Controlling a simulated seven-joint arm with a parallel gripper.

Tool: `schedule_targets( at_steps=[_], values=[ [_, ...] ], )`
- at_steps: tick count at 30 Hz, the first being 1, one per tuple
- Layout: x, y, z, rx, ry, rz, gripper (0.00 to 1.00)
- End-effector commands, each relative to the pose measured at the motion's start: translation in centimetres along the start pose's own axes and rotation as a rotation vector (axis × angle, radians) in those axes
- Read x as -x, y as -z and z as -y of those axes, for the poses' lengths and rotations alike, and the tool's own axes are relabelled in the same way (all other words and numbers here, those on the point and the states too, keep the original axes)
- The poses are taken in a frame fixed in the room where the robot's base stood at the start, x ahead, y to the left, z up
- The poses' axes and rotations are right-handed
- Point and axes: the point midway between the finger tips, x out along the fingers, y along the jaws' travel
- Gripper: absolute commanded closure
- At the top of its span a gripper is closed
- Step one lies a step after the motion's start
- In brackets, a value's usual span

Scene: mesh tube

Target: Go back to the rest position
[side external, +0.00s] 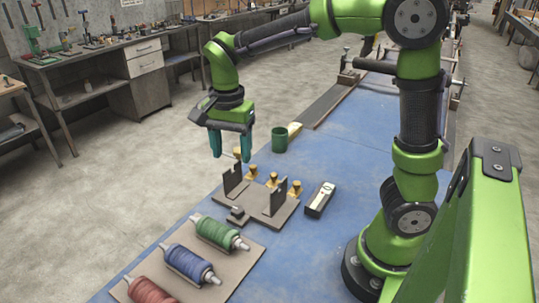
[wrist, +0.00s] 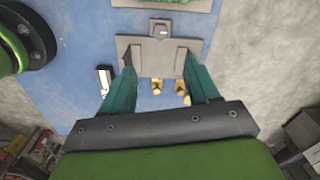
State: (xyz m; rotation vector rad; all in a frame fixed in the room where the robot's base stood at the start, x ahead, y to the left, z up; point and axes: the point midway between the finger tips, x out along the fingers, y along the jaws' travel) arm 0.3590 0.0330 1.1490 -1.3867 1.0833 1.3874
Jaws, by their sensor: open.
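My gripper (side external: 231,145) has teal fingers. It is open and empty, and hangs above the far left part of the bench, over the grey fixture (side external: 262,210) with two notched upright plates. In the wrist view the fingers of my gripper (wrist: 160,88) are spread apart, with the fixture (wrist: 133,46) beyond them. Several small brass-coloured pieces (side external: 272,181) stand beside the fixture; they also show between the fingers in the wrist view (wrist: 157,87).
A board (side external: 255,249) holds green (side external: 216,233), blue (side external: 187,263) and red (side external: 150,292) spools at the front. A green cup (side external: 279,139) stands behind the fixture. A dark box-like device (side external: 319,199) lies to its right. The blue bench top (side external: 345,150) is clear beyond it.

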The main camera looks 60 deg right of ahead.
Motion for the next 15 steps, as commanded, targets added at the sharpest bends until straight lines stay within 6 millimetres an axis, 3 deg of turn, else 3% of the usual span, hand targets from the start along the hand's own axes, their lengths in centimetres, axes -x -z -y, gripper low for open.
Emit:
schedule_targets(
  at_steps=[10,15],
  values=[
    [0.12,0.00,0.02,0.008,0.001,0.000,0.40],
    [-0.55,-0.23,0.11,0.158,0.019,0.001,0.40]
  ],
)
